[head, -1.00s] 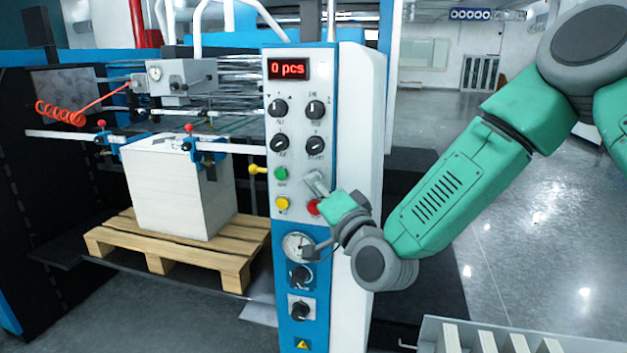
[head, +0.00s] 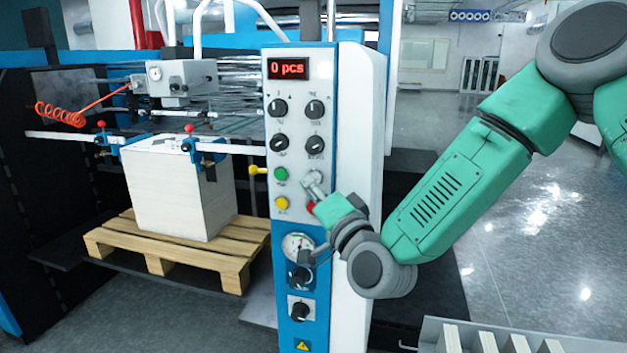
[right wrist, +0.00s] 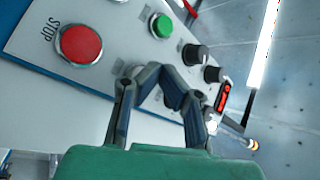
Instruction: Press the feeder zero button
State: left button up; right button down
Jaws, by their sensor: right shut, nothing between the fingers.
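The control panel (head: 297,225) stands upright in the middle of the head view, with a red "0 pcs" display (head: 286,68) at its top. It carries a green button (head: 281,174), a yellow button (head: 281,203) and a partly covered red button (head: 310,208). The button labels are too small to read in the head view. My right gripper (head: 313,180) is shut and empty, in front of the panel right of the green button.
Black knobs (head: 315,109) sit above the buttons, and a gauge (head: 298,246) and more knobs below. A white stack (head: 180,190) on a wooden pallet (head: 215,262) stands left of the panel. A yellow-tipped lever (head: 258,171) sticks out from the panel's left edge.

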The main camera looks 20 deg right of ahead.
jog(key=shift+s+a, duration=0.1)
jog(key=s+a, duration=0.1)
jog(key=s, duration=0.1)
jog(key=s+a+b, duration=0.1)
jog(key=s, duration=0.1)
jog(key=shift+a, duration=0.35)
jog(key=shift+f, duration=0.1)
dwell(0.5)
